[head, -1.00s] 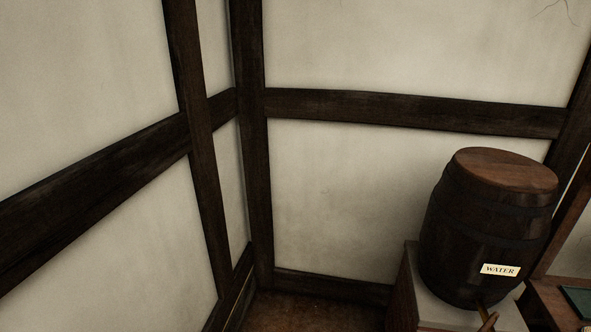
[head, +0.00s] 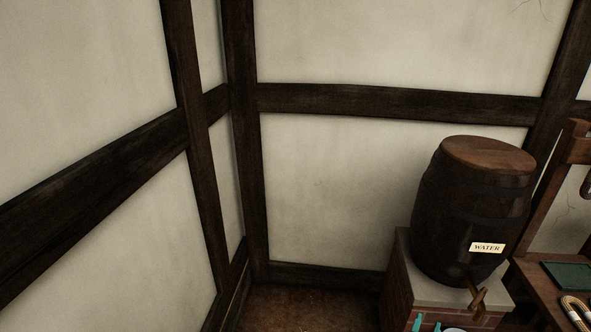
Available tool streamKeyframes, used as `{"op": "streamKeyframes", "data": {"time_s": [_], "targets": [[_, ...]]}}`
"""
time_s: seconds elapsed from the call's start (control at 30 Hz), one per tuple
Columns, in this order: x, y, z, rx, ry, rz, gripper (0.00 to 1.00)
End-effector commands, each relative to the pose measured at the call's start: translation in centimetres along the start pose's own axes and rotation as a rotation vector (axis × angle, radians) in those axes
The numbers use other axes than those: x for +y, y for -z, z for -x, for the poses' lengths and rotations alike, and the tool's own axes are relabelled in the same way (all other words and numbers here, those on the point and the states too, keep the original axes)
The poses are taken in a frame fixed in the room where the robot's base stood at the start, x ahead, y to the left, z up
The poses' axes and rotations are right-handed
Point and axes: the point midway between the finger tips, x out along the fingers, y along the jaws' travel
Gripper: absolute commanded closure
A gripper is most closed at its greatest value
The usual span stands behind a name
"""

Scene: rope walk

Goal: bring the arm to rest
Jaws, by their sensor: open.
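My gripper and arm do not show in the head view. The view holds a corner of the room, with a dark wooden barrel (head: 470,212) labelled "WATER" at the right. The barrel stands upright on a brick plinth with a pale top (head: 401,272), and a tap (head: 478,299) sticks out low on its front.
Pale walls (head: 340,190) with dark timber beams meet in the corner. Brown floor (head: 305,306) shows clear at the bottom centre. At the right edge a wooden bench (head: 535,287) carries a green flat item (head: 570,275) and a rope coil (head: 575,308). Small teal items (head: 417,322) show at the bottom edge.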

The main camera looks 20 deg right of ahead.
Motion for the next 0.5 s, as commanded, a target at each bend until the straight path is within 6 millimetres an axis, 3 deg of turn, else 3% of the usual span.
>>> {"op": "streamKeyframes", "data": {"time_s": [0.17, 0.27, 0.37, 0.5], "targets": [[-2.6, 1.3, -0.5, -0.046, 0.214, 0.015, 0.56], [-4.7, 1.9, 0.3, -0.109, 0.375, 0.044, 0.56], [-6.8, 2.1, 2.2, -0.199, 0.532, 0.088, 0.56], [-8.6, 2.0, 6.1, -0.355, 0.709, 0.172, 0.56]]}}
